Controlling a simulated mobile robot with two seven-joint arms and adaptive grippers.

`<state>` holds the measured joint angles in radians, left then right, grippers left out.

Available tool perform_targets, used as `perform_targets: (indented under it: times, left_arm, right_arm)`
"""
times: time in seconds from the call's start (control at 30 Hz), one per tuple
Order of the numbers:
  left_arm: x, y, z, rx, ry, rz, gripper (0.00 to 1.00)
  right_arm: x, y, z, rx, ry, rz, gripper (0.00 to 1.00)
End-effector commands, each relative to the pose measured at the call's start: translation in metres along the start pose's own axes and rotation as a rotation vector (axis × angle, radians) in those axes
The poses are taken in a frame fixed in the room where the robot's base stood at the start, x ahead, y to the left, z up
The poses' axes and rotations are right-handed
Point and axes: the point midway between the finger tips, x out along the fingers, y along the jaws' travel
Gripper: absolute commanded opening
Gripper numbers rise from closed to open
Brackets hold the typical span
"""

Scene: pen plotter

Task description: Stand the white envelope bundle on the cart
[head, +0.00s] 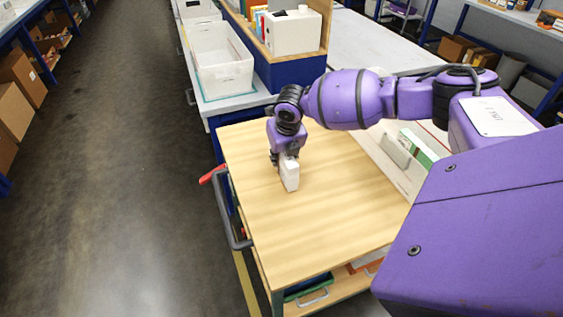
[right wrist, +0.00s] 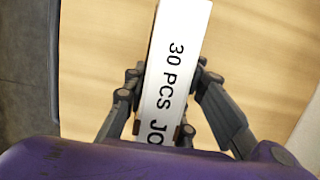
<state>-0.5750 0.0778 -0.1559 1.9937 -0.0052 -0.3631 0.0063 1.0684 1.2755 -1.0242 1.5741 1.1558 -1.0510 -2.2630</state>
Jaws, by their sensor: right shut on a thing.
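The white envelope bundle (head: 290,175) is a small white block upright at the cart's wooden top (head: 330,220), toward its back left. In the right wrist view the bundle (right wrist: 172,70) shows black lettering, "30 PCS". My right gripper (head: 286,158) is above it, shut on it, with a finger on each side in the right wrist view (right wrist: 165,105). The bundle's lower end appears at or very near the cart top; I cannot tell if it touches. My left gripper is not in view.
The cart top is otherwise bare around the bundle. A grey handle with a red end (head: 213,174) is at the cart's left. A white bin (head: 220,60) stands on the bench behind. Green and white boxes (head: 415,148) lie right of the cart.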

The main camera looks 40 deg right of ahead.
Motion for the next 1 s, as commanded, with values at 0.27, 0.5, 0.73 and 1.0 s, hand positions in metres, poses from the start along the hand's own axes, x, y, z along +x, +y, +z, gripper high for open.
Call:
perform_targets:
  times: [0.27,0.5,0.73,1.0]
  left_arm:
    - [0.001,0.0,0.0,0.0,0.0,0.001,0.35]
    - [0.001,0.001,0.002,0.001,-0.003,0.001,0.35]
    - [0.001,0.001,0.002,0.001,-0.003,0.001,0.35]
    - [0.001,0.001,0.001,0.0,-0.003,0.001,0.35]
  right_arm:
    - [0.018,-0.001,-0.006,0.001,0.001,-0.001,0.0]
    - [0.021,-0.001,-0.008,0.001,0.003,-0.001,0.27]
    - [0.021,-0.001,-0.008,0.001,0.003,-0.001,0.43]
    - [0.016,-0.001,-0.006,0.001,0.001,-0.001,0.43]
